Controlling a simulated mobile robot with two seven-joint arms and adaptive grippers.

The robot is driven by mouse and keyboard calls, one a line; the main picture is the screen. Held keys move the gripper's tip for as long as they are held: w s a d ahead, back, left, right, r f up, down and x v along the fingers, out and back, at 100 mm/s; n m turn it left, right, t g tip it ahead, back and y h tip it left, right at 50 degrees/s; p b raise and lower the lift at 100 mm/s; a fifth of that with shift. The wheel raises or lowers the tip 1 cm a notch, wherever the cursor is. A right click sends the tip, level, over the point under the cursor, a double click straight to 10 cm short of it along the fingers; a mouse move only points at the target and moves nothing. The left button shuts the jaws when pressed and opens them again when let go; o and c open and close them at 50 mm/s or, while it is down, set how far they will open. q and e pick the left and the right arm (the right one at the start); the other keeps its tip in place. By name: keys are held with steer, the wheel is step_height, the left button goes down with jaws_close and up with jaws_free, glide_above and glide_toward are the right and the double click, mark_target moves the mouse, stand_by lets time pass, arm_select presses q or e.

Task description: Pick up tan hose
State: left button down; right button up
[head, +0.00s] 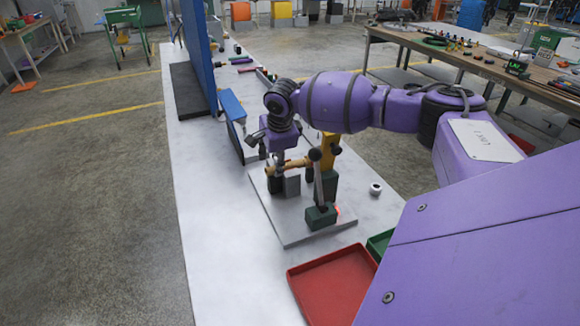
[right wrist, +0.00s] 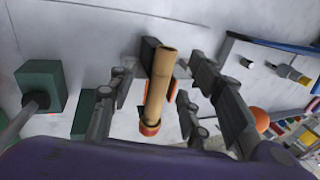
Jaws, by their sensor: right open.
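The tan hose (head: 292,164) is a short tube above the grey plate (head: 289,233) on the white table. In the right wrist view the tan hose (right wrist: 158,85) lies between the two fingers of my right gripper (right wrist: 160,72), with an orange ring near its lower end. My right gripper (head: 282,160) is open, with a gap visible on both sides of the hose. In the head view the gripper and wrist partly cover the hose and its surroundings. My left gripper is not in view.
A green block with a dark lever (head: 321,216) stands on the plate's near part. A blue-edged panel (head: 232,106) is just left of the gripper. A white ring (head: 375,188) lies to the right. A red tray (head: 333,284) and a green tray (head: 380,242) are nearer.

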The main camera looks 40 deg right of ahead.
mark_target(273, 168)
steer(key=x, duration=0.3)
steer(key=shift+w+f, duration=0.15)
steer(key=shift+w, duration=0.1)
steer(key=shift+c, duration=0.3)
jaws_close()
